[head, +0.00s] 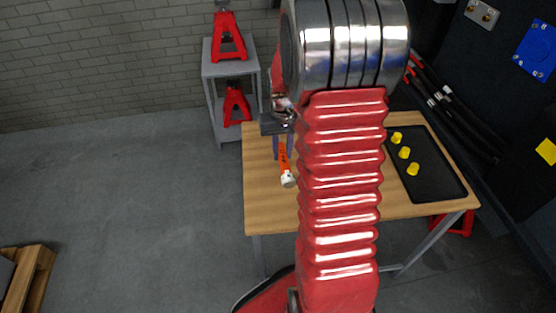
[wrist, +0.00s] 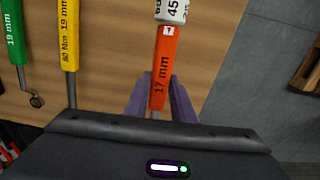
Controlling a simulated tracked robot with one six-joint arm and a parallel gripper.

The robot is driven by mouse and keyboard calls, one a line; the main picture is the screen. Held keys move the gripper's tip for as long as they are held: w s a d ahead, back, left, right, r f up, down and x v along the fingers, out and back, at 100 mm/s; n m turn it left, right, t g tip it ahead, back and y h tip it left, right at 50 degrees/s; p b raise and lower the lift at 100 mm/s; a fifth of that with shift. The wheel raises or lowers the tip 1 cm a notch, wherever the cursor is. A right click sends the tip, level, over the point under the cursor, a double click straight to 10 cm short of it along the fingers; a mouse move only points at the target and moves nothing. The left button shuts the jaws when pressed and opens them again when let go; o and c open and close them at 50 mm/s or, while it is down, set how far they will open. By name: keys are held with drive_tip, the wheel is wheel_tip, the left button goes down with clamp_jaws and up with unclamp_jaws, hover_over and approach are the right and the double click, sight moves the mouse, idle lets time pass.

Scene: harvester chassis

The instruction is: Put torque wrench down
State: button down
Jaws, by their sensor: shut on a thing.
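An orange torque wrench (head: 285,160) with a white end hangs below my wrist over the left part of the wooden table (head: 266,212). My gripper (head: 283,156) has purple fingers, shut on this wrench. In the wrist view the wrench (wrist: 163,62) reads "17 mm" and lies between the fingers of my gripper (wrist: 160,92). Its lower end is hidden by the gripper body. I cannot tell whether it touches the table.
A black tray (head: 445,185) with three yellow caps (head: 404,152) is on the table's right side. A grey shelf (head: 214,70) with red jack stands (head: 229,38) is behind the table. My arm hides the table's middle. Bare wood shows at the table's front left.

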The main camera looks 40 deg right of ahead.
drive_tip(key=shift+f, duration=0.3)
drive_tip(key=shift+f, duration=1.8)
drive_tip(key=c, duration=1.5)
unclamp_jaws()
wheel_tip(320, 180, up, 12)
drive_tip(key=shift+s, duration=0.1)
